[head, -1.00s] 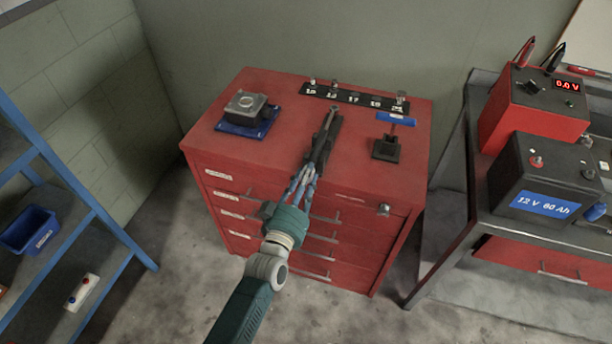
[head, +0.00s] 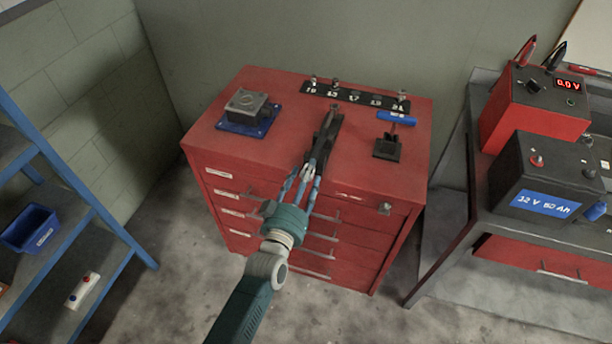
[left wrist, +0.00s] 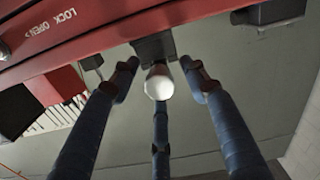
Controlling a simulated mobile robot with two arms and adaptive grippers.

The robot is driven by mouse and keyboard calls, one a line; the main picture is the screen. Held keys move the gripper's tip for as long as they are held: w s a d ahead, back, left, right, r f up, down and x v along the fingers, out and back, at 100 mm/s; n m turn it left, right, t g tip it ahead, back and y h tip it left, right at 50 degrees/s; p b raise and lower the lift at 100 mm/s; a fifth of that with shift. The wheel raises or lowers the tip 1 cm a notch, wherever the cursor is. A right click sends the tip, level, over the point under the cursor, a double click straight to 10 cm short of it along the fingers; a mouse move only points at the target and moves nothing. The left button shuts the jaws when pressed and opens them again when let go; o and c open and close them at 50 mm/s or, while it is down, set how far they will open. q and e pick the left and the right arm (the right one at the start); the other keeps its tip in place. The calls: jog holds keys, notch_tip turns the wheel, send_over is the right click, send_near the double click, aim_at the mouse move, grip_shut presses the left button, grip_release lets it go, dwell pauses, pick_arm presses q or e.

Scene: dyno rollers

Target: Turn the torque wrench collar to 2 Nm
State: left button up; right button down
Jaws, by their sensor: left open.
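The torque wrench (head: 328,128) lies in a black cradle (head: 334,133) on top of the red cabinet, its handle end towards the front edge. My left gripper (head: 316,166) is at that front end, with its blue-sleeved fingers spread. In the left wrist view, the pale round end of the wrench (left wrist: 158,84) sits between the three open fingers, seen end-on. The fingers are around it and look apart from it, though contact is hard to judge. The scale on the collar cannot be read. My right gripper is not in view.
A black rack (head: 355,97) with numbered sockets stands at the back of the cabinet (head: 270,90). A grey block on a blue base (head: 246,120) is at left, a blue-handled tool in a black stand (head: 388,146) at right. A battery (head: 545,180) stands on the right bench.

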pick_arm(q)
jog(key=v, duration=1.2)
jog(key=s+a+f+g+y+b, duration=0.1)
jog(key=s+a+f+g, duration=0.2)
jog(key=f, duration=0.9)
jog(key=s+a+f+m+g+y+b, duration=0.15)
jog(key=s+f, duration=0.35)
jog(key=f, duration=0.6)
jog(key=s+a+f+g+b, duration=0.15)
jog(key=s+f+g, duration=0.3)
jog(key=f, duration=0.75)
jog(key=s+a+f+g+y+b, duration=0.1)
jog(key=s+a+f, duration=0.3)
jog(key=s, duration=0.5)
jog(key=s+a+f+g+y+b, duration=0.1)
jog(key=s+a+f+g, duration=0.2)
jog(key=s+f, duration=0.6)
jog(key=s+a+f+g+y+b, duration=0.1)
jog(key=s+a+f+g, duration=0.2)
jog(key=s+a+f, duration=0.3)
jog(key=s+f, duration=0.1)
jog(key=s, duration=0.4)
jog(key=shift+a+f, duration=0.15)
jog(key=shift+a, duration=0.25)
